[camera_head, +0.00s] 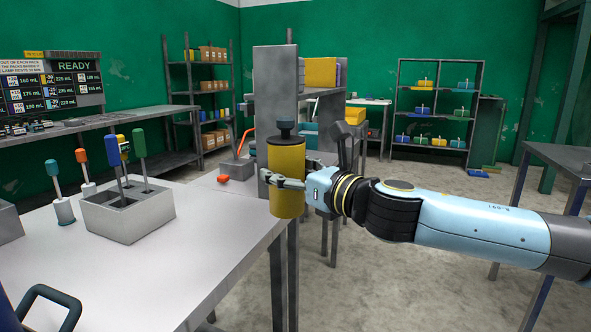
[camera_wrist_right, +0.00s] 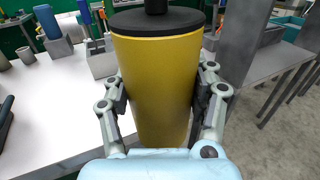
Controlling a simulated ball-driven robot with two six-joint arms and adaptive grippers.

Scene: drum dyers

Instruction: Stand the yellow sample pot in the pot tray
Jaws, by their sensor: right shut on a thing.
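The yellow sample pot (camera_head: 286,160) is a yellow cylinder with a dark lid and knob. It is upright at the right edge of the pale worktable (camera_head: 190,245) in the head view; I cannot tell whether it touches anything below. My right gripper (camera_head: 284,181) is shut on its body from the right. The wrist view shows the pot (camera_wrist_right: 157,85) filling the space between both fingers (camera_wrist_right: 158,88). I cannot pick out the pot tray for certain in either view. My left gripper is not in view.
A grey block (camera_head: 128,218) with several coloured-handled tools stands on the worktable. A small holder (camera_head: 64,211) with a blue-handled tool is to its left. A dark curved handle (camera_head: 50,296) is at the lower left. The table's front middle is clear. A grey shelf unit (camera_head: 272,85) rises behind the pot.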

